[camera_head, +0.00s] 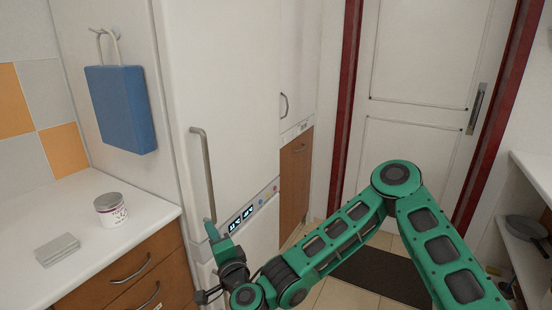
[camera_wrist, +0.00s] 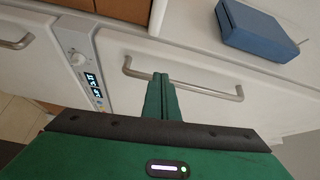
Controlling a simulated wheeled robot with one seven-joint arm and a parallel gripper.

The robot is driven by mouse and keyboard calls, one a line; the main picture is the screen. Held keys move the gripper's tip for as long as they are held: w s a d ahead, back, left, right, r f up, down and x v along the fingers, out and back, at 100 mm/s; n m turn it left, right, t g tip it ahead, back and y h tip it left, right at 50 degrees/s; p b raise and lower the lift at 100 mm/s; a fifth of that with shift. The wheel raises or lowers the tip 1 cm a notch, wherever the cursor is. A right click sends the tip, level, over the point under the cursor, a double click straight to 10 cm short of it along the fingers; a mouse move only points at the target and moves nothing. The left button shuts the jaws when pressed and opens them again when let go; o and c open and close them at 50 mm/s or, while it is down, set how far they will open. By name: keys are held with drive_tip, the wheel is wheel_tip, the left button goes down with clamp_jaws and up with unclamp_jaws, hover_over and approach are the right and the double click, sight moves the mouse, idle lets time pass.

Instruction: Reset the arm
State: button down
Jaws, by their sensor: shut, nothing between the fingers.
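My arm is green and reaches from the lower right of the head view, bent at an elbow. My gripper (camera_head: 211,229) is in front of the white fridge (camera_head: 225,80), near the lower end of its long metal handle (camera_head: 204,170). In the wrist view my gripper (camera_wrist: 161,75) shows two green fingers pressed together with nothing between them. The fingertips overlap the handle (camera_wrist: 185,88) in that view. I cannot tell whether they touch it. The fridge door looks closed.
A white counter (camera_head: 120,245) on the left holds a tin (camera_head: 111,211) and a grey stack (camera_head: 57,249). A blue bag-like block (camera_head: 122,108) hangs on the wall. A white door (camera_head: 415,130) with a red frame stands behind a dark mat (camera_head: 380,277). Shelves are at right.

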drive_tip(key=w+d+f+n+g+h, duration=0.1)
drive_tip(key=d+f+n+g, duration=0.3)
drive_tip(key=d+n, duration=0.3)
drive_tip(key=w+d+f+n+g+h, duration=0.1)
drive_tip(key=d+f+n+g, duration=0.4)
drive_tip(key=d, duration=0.5)
drive_tip(key=s+d+r+m+h, duration=0.1)
drive_tip(key=s+d+r+h, duration=0.15)
drive_tip(key=d, duration=0.85)
drive_tip(key=s+d+r+g+h, duration=0.1)
drive_tip(key=s+d+r+h, duration=0.15)
drive_tip(key=d, duration=0.75)
drive_tip(key=s+d+r+m+h, duration=0.1)
drive_tip(key=d+h, duration=0.2)
drive_tip(key=d, duration=0.8)
drive_tip(key=s+d+r+m+g+h, duration=0.1)
drive_tip(key=s+d+r, duration=0.1)
drive_tip(key=s+d, duration=0.3)
drive_tip(key=s+d+r+m+g, duration=0.1)
drive_tip(key=s+d+r, duration=0.2)
drive_tip(key=s+d, duration=0.15)
drive_tip(key=s+d+r+m+g, duration=0.1)
drive_tip(key=s+d+r+m, duration=0.1)
drive_tip(key=s, duration=0.6)
drive_tip(key=s+d+r+m+g+y, duration=0.1)
drive_tip(key=s+d+r+m+g, duration=0.1)
drive_tip(key=s, duration=0.7)
drive_tip(key=shift+s, duration=0.25)
